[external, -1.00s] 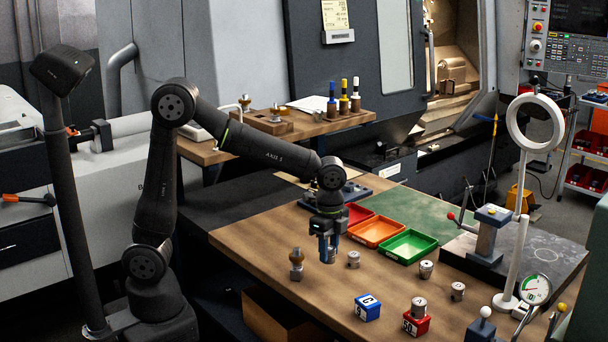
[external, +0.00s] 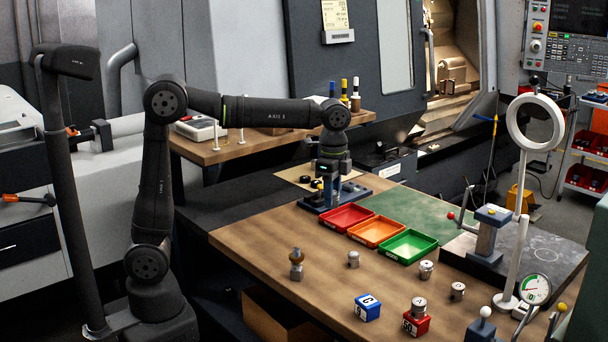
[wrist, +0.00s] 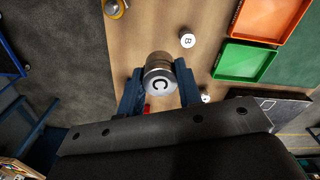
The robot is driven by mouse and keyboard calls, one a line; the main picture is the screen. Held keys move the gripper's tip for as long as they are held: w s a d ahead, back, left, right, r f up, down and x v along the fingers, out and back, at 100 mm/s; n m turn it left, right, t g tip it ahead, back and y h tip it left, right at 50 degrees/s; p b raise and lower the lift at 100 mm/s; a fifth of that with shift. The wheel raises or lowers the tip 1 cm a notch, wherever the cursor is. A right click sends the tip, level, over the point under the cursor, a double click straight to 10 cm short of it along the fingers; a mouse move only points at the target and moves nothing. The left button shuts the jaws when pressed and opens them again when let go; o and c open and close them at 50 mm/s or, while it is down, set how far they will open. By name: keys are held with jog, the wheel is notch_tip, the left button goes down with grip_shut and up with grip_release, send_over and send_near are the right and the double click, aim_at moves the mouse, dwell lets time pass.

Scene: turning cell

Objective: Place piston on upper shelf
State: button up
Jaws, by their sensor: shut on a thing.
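My gripper (external: 328,196) is shut on a silver piston, held up near the blue-grey fixture at the table's back edge. The upper shelf (external: 205,157) is a raised wooden board behind the table, up and left of my gripper. My forearm passes in front of part of it.
On the shelf stand several coloured-top tools (external: 344,92) at its right end and a white box (external: 200,128) at its left. Red (external: 346,218), orange (external: 376,231) and green (external: 408,246) trays lie on the table. Several silver pistons (external: 353,259) stand in front.

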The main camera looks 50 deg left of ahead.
jog(key=w+a+r+n, duration=0.3)
jog(key=w+a+r, duration=0.1)
jog(key=a, duration=0.6)
jog(key=w+a+r+n, duration=0.3)
jog(key=w+a, duration=0.1)
jog(key=a, duration=0.6)
jog(key=w+a+r+n, duration=0.3)
jog(key=w+a+r, duration=0.1)
jog(key=a, duration=0.6)
jog(key=s+a+r+n, duration=0.2)
jog(key=a+r+n, duration=0.1)
jog(key=a, duration=0.8)
jog(key=s+a+r+n, duration=0.3)
jog(key=a, duration=0.7)
jog(key=shift+n, duration=0.3)
jog(key=a+f, duration=0.2)
jog(key=a, duration=0.2)
jog(key=a+f, duration=0.2)
jog(key=a, duration=0.1)
jog(key=s+a+f, duration=0.1)
jog(key=a+f, duration=0.1)
jog(key=a, duration=0.2)
jog(key=shift+a+f, duration=0.3)
jog(key=shift+f, duration=0.05)
jog(key=shift+a+f, duration=0.15)
jog(key=shift+a, duration=0.1)
jog(key=shift+a+f, duration=0.1)
jog(key=shift+f, duration=1.9)
jog(key=shift+f, duration=0.15)
